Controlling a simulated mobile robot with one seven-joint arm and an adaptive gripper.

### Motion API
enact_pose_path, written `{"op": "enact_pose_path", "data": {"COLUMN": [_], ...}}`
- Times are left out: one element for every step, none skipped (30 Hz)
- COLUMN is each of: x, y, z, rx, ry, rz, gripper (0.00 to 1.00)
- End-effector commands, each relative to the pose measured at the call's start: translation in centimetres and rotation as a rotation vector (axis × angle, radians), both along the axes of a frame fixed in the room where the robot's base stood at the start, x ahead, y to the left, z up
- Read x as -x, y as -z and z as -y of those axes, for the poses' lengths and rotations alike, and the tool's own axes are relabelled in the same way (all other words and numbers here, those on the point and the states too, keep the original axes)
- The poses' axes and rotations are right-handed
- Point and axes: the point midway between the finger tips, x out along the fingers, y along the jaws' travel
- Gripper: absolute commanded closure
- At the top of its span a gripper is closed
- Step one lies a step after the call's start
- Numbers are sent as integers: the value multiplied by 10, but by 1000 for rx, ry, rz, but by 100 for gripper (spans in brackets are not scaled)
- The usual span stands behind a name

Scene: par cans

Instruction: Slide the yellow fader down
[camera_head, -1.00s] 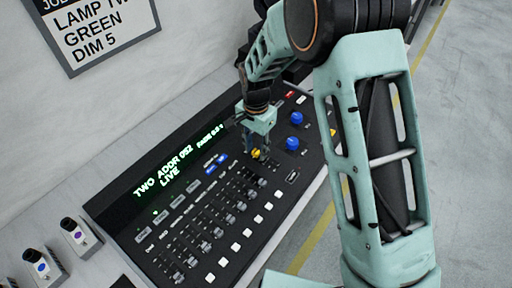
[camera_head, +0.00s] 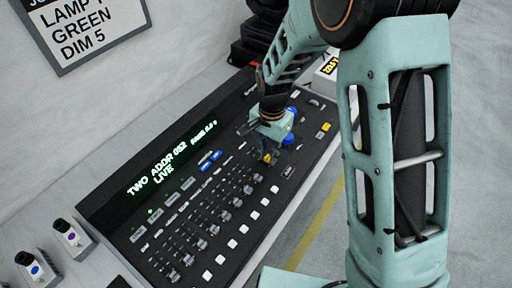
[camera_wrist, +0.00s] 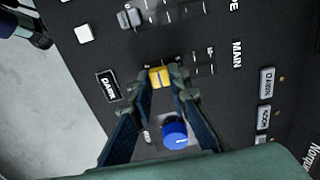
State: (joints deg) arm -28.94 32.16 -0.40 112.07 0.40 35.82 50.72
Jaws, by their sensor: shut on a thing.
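The yellow fader (camera_head: 266,158) is a small yellow cap at the right end of the fader row on the black lighting console (camera_head: 120,205). In the wrist view the yellow fader (camera_wrist: 160,76) sits between the two fingertips of my gripper (camera_wrist: 161,84). The fingers are shut on it, one on each side. In the head view my gripper (camera_head: 268,150) points down at the console, and its fingers partly hide the cap and its slot. The console display reads "TWO ADDR 052" and "LIVE".
Grey faders (camera_head: 225,188) and white buttons (camera_head: 232,243) lie left of my gripper. A blue knob (camera_wrist: 175,135) is close to my fingers. Small devices (camera_head: 68,238) stand at the lower left. A sign (camera_head: 85,30) hangs on the wall.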

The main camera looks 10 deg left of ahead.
Motion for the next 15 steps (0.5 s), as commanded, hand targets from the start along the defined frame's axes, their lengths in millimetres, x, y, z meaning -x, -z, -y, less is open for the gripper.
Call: {"op": "enact_pose_path", "data": {"x": [2, 3, 4, 5, 6, 6, 7, 7, 7, 7, 7, 7, 7, 7, 7], "y": [0, -1, -1, 0, -1, -1, -1, -1, -1, -1, -1, -1, -1, -1, -1], "z": [7, 10, 13, 15, 16, 17, 17, 17, 17, 17, 17, 17, 17, 18, 18], "rx": [-1, -1, 0, -1, -1, -1, 0, 0, 0, 1, 1, 1, 1, 2, 2], "ry": [4, 3, 3, 2, 2, 2, 2, 2, 2, 2, 2, 2, 2, 2, 2], "rz": [3, 3, 2, 1, 1, 1, 1, 1, 1, 1, 1, 1, 1, 0, 0], "gripper": [100, 100, 100, 100, 100, 100, 100, 100, 100, 100, 100, 100, 100, 100, 80]}}
